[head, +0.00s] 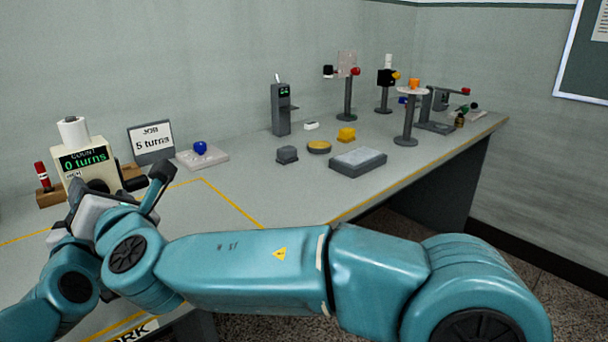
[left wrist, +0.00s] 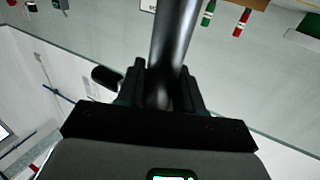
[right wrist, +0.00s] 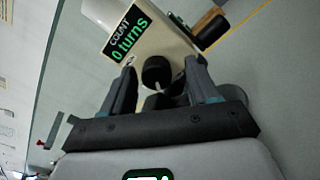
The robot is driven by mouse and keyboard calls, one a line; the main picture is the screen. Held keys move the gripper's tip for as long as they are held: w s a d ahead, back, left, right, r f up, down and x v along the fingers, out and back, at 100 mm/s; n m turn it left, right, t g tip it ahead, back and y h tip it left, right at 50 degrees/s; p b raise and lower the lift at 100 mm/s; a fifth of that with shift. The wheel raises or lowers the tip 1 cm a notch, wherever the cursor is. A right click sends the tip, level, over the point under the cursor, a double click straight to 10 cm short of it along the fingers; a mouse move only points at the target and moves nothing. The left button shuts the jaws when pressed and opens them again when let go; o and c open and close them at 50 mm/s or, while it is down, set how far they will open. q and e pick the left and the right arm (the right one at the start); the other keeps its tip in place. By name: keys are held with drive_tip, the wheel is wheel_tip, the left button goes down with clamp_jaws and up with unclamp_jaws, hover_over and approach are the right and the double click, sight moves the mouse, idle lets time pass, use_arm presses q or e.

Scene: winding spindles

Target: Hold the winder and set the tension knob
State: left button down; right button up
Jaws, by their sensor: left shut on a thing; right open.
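The cream winder (head: 95,178) stands at the left in the head view, its display reading "0 turns", with a white spool (head: 73,130) on top. It also shows in the right wrist view (right wrist: 168,45). My right gripper (right wrist: 160,82) is open at the winder's front, with a black knob (right wrist: 156,72) between its spread fingers, not closed on it. In the head view my right wrist covers the winder's lower part. My left gripper (left wrist: 168,92) is shut on a dark round post (left wrist: 175,40). The post's link to the winder is hidden.
A "5 turns" job sign (head: 151,142) and a blue knob on a pale plate (head: 203,155) stand right of the winder. Grey and yellow blocks, a grey tray (head: 358,160) and several stands occupy the bench further right. Bare bench lies inside the yellow lines.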

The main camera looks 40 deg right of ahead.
drive_tip(key=s+n, duration=0.2)
drive_tip(key=s, duration=1.1)
drive_tip(key=w+d+r+m+g+h, duration=0.15)
drive_tip(key=d+r+m, duration=0.55)
drive_tip(key=d+m, duration=0.85)
drive_tip(key=w+d+f+m+g+h, duration=0.1)
drive_tip(key=d+f+m+g, duration=0.1)
drive_tip(key=d+f+m, duration=0.4)
drive_tip(key=w+d+f+m+g+h, duration=0.2)
drive_tip(key=d+f+m, duration=0.3)
drive_tip(key=d, duration=0.7)
drive_tip(key=shift+w+d+f+m+g, duration=0.25)
drive_tip(key=shift+d+f+m+g, duration=0.15)
drive_tip(key=shift+m, duration=0.25)
